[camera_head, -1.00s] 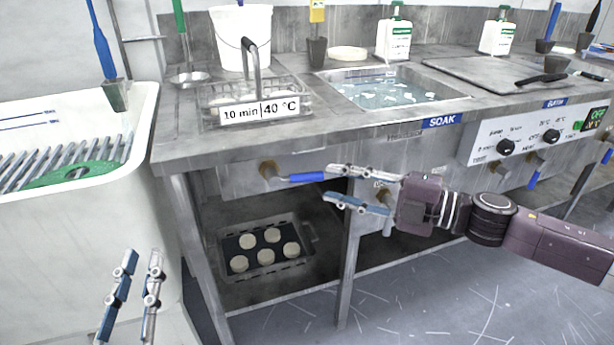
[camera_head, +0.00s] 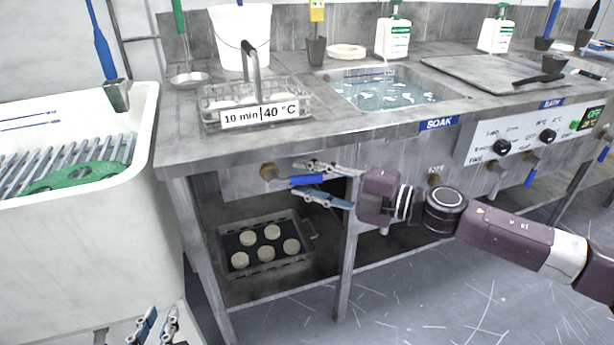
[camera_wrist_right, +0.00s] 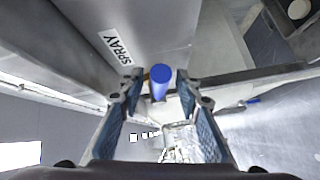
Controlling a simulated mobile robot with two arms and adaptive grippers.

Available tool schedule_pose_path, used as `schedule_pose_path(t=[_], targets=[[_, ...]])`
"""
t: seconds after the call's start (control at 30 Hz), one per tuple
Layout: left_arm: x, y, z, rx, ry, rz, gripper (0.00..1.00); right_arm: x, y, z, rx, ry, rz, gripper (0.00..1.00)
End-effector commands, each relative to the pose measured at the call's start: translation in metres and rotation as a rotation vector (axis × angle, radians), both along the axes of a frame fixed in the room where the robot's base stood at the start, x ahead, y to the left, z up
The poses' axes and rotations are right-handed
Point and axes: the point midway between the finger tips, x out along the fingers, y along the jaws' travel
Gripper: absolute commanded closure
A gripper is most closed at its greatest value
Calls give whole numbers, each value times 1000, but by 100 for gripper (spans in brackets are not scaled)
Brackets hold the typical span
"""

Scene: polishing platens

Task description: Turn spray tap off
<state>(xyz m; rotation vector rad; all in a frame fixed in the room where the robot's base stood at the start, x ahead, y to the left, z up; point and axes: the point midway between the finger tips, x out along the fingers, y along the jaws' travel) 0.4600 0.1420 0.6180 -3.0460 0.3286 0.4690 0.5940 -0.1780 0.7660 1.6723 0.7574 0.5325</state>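In the right wrist view the blue handle (camera_wrist_right: 160,76) points toward the camera, near a "SPRAY" label (camera_wrist_right: 118,46). My right gripper (camera_head: 302,180) is open with its fingers on either side of the handle; in the wrist view its fingertips (camera_wrist_right: 157,84) show gaps to the handle. My left gripper (camera_head: 157,325) is open and empty at the bottom edge, partly cut off.
A second tap under the "SOAK" label (camera_head: 439,123) is partly hidden by my right arm. A tray of pale discs (camera_head: 228,268) sits on the lower shelf, near a bench leg (camera_head: 347,270). A white sink (camera_head: 150,180) stands at the left.

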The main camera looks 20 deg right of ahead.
Motion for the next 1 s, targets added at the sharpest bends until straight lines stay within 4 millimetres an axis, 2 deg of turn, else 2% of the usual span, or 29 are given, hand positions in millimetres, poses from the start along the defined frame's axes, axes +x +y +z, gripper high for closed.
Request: schedule_pose_path(t=[0.3, 0.6, 1.0], targets=[[-1, 1, -3, 3, 14, 1, 79, 1, 1, 0, -1, -1, -1, 69], [-1, 1, -3, 3, 13, 1, 79, 1, 1, 0, 0, 0, 0, 100], [-1, 1, -2, 2, 10, 1, 79, 1, 1, -1, 1, 0, 0, 100]])
